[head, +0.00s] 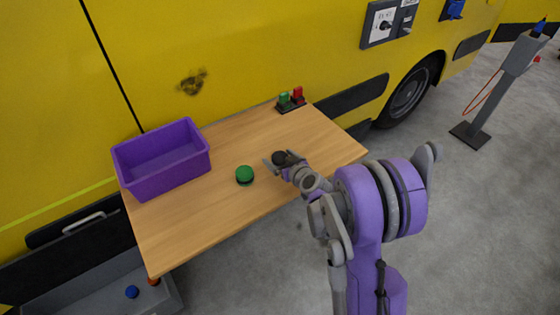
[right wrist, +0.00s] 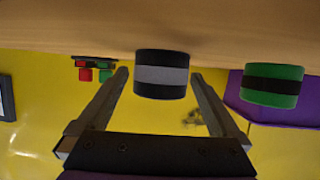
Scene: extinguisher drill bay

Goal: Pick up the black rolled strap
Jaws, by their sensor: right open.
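The black rolled strap (head: 279,157) lies on the wooden table, partly hidden by my right gripper in the head view. In the right wrist view the strap (right wrist: 162,75) is a black roll with a grey band, between the two fingers. My right gripper (head: 277,161) is open at table height, its fingers (right wrist: 160,80) apart on either side of the strap. Whether either finger touches the strap I cannot tell. My left gripper is not in view.
A green roll with a black band (head: 244,175) sits left of the strap. A purple bin (head: 165,185) stands on the table's left end. Red and green blocks (head: 291,100) on a black base stand at the back. The wooden table (head: 200,225) is bare at front left.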

